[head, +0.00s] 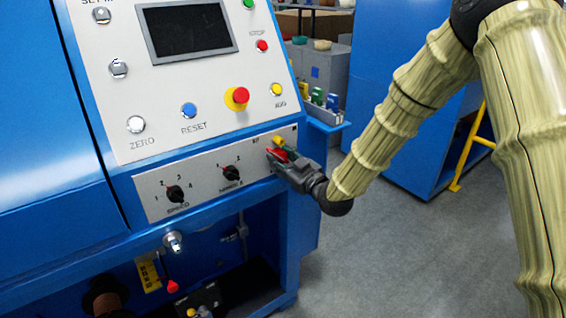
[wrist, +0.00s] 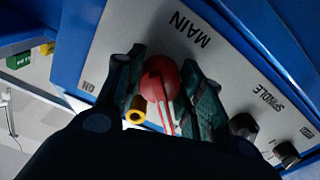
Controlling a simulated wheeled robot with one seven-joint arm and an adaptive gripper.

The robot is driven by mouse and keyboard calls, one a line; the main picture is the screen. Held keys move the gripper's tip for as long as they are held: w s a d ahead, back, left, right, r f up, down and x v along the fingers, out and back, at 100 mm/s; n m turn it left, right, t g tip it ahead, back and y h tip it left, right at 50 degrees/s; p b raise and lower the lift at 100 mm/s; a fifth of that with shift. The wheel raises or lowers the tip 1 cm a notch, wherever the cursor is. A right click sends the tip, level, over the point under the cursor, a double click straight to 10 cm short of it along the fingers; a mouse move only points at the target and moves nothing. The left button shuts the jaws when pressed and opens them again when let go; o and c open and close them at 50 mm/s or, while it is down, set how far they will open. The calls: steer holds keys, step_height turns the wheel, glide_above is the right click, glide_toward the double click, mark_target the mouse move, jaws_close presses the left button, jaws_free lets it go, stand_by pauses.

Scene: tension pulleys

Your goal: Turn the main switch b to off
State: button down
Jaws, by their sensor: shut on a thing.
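The main switch is a red knob (head: 276,154) at the right end of the lower grey panel on the blue machine. In the wrist view the red knob (wrist: 160,82) sits between my two dark fingers, with the word MAIN above it and ON to its left. A red bar on the knob points down toward my palm. My gripper (head: 283,161) is shut on the knob; it also shows in the wrist view (wrist: 166,92). A yellow part (wrist: 136,108) lies beside the left finger. My gripper hides part of the switch and its markings in the head view.
Two black rotary knobs, SPEED (head: 175,194) and SPINDLE (head: 231,173), sit left of the switch. A red-and-yellow emergency button (head: 237,98) and several other buttons are above. Grey floor (head: 400,255) is clear on the right, before another blue cabinet (head: 410,140).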

steer(key=c, duration=0.9)
jaws_free()
steer(key=v, duration=1.2)
steer(key=shift+f, duration=0.1)
